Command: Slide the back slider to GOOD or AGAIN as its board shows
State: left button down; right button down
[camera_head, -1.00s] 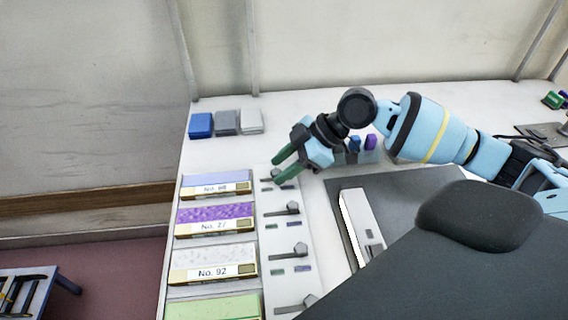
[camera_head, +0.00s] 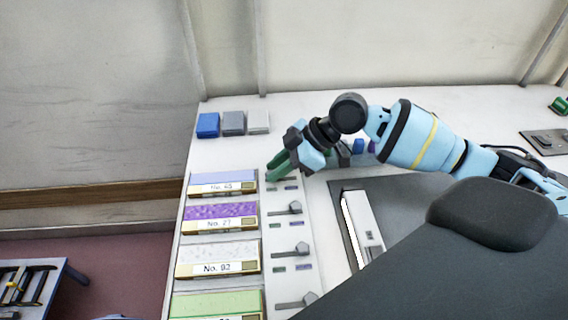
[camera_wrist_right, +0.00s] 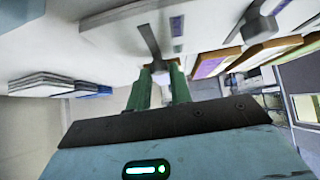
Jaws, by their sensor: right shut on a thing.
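The back board (camera_head: 223,177) is pale lavender and its top looks plain, with no specks that I can make out; its number label is blurred. The back slider, on the white strip right of this board, is mostly hidden by my right gripper (camera_head: 273,171) in the head view. In the right wrist view its grey knob (camera_wrist_right: 160,72) sits between the green fingertips of my right gripper (camera_wrist_right: 160,80), which is shut on it. A small green mark and a purple mark (camera_head: 290,188) lie in front of this slider. My left gripper is not in view.
A purple speckled board (camera_head: 220,211), a white speckled board (camera_head: 218,252) and a green board (camera_head: 215,304) lie nearer, with sliders such as this one (camera_head: 293,208) beside them. Blue (camera_head: 208,125), grey and white blocks stand at the back. A dark mat (camera_head: 400,205) lies right.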

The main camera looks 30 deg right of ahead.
jog(key=c, duration=1.3)
grip_release()
jog(key=shift+w+a, duration=0.1)
jog(key=shift+a, duration=0.15)
jog(key=shift+o, duration=0.2)
jog(key=shift+d, duration=0.1)
jog(key=shift+v, duration=3.9)
